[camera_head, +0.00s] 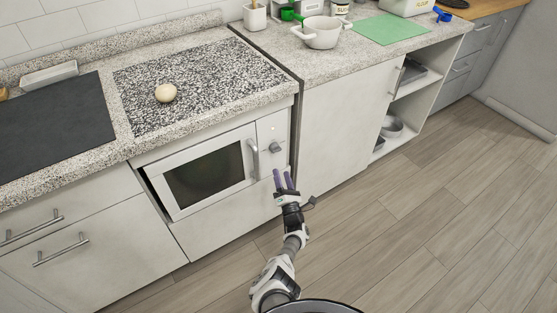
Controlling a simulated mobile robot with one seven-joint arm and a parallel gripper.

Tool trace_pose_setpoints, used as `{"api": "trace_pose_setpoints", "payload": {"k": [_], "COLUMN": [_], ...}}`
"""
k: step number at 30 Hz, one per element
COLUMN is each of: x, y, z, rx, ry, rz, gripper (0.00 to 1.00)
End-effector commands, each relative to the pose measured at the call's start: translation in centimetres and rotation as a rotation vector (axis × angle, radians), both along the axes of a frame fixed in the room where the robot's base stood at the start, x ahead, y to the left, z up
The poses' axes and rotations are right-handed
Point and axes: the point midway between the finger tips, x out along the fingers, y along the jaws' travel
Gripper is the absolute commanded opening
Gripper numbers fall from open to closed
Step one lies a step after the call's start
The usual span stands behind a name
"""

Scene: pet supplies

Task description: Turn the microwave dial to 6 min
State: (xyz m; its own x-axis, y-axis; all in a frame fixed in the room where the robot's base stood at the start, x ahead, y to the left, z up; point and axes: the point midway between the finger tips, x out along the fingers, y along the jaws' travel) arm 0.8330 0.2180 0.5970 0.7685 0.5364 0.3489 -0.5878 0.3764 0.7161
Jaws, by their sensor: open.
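The white microwave (206,172) is built into the cabinet under the speckled counter. Its door has a dark window and a vertical handle (252,159) on the right. The grey dial (275,147) sits on the panel right of the handle. Its markings are too small to read, so I cannot tell its setting. My gripper (283,177) is open and empty, with its fingers pointing up toward the panel. The fingertips appear just below the dial, apart from it in the picture. The exact gap in depth is hard to tell.
A round pale object (165,93) lies on the counter above the microwave. A white pot (322,32) and a green mat (389,29) are on the counter at the right. Drawer handles (60,249) stick out at lower left. The wooden floor (420,215) at right is clear.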

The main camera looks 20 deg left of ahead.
Motion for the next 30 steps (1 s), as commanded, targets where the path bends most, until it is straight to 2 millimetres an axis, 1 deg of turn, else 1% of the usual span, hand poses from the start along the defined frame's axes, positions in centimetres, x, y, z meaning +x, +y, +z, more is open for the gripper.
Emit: {"api": "trace_pose_setpoints", "payload": {"k": [1, 3, 6, 9, 28, 30], "x": [-0.9, -1.8, -2.7, -3.3, -3.5, -2.9], "y": [-0.5, -1.2, -1.8, -2.3, -2.4, -2.7], "z": [-0.3, -0.7, -1.2, -1.4, -1.6, -0.7], "rx": [-0.002, -0.002, 0.000, 0.001, 0.002, -0.064], "ry": [0.002, 0.000, 0.001, 0.000, -0.001, -0.044], "rz": [0.002, 0.001, 0.002, 0.001, 0.000, 0.007], "gripper": [0.56, 0.56, 0.56, 0.56, 0.56, 0.56]}}
